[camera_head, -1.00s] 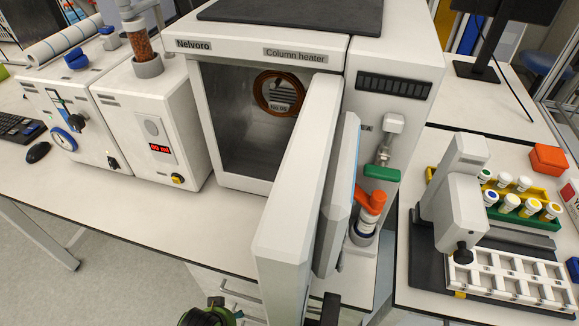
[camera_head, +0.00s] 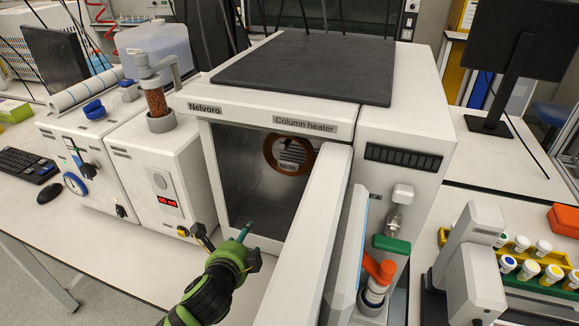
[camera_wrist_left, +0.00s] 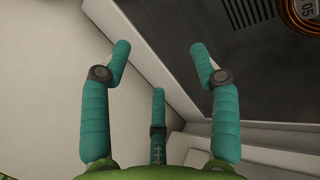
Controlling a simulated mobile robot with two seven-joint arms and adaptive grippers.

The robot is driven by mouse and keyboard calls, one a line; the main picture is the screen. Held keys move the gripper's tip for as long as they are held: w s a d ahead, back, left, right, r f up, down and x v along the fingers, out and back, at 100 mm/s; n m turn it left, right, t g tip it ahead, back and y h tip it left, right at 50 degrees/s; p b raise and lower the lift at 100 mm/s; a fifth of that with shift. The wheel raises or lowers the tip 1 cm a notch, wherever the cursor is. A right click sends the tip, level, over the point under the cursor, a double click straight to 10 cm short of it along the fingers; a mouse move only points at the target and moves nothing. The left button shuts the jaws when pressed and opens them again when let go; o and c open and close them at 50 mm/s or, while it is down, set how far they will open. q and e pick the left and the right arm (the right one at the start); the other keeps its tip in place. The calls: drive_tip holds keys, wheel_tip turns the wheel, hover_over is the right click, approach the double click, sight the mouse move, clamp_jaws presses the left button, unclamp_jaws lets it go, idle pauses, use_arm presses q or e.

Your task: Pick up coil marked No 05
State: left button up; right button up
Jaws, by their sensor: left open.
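The coil (camera_head: 288,172), a copper-brown ring with a pale label at its centre, hangs upright at the back of the open column heater (camera_head: 262,112). Its label is too small to read in the head view. In the left wrist view the coil (camera_wrist_left: 303,12) shows only partly at the top right corner, and its label reads 05. My left gripper (camera_head: 225,236) is at the front left of the heater's opening, below and left of the coil and apart from it. In the wrist view its teal fingers (camera_wrist_left: 160,58) are spread and empty. My right gripper is not in view.
The heater's open white door (camera_head: 305,240) juts forward on the right of the opening. A pump unit with a red display (camera_head: 168,201) stands close on the left. An orange-handled fitting (camera_head: 379,270) and a rack of vials (camera_head: 540,270) are further right.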

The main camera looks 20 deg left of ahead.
sight(265, 154)
use_arm(q)
drive_tip(key=w+r+m+t+p, duration=0.1)
drive_tip(key=w+r+m, duration=0.3)
drive_tip(key=w+m, duration=0.1)
drive_tip(key=w+r+m+t+h+p, duration=0.1)
drive_tip(key=w+r+m+t, duration=0.1)
drive_tip(key=w+r+m, duration=0.3)
drive_tip(key=w+r+m+t+h+p, duration=0.1)
drive_tip(key=w+r+m+t, duration=0.1)
drive_tip(key=w+r+m, duration=0.2)
drive_tip(key=shift+w+a+r+m, duration=0.1)
drive_tip(key=shift+w+r+m, duration=0.2)
drive_tip(key=shift+w, duration=0.35)
drive_tip(key=shift+w+a+r+m, duration=0.1)
drive_tip(key=shift+w+m, duration=0.3)
drive_tip(key=shift+w, duration=0.2)
drive_tip(key=shift+w+d+f, duration=0.1)
drive_tip(key=shift+w+f, duration=0.05)
drive_tip(key=shift+w, duration=0.2)
clamp_jaws()
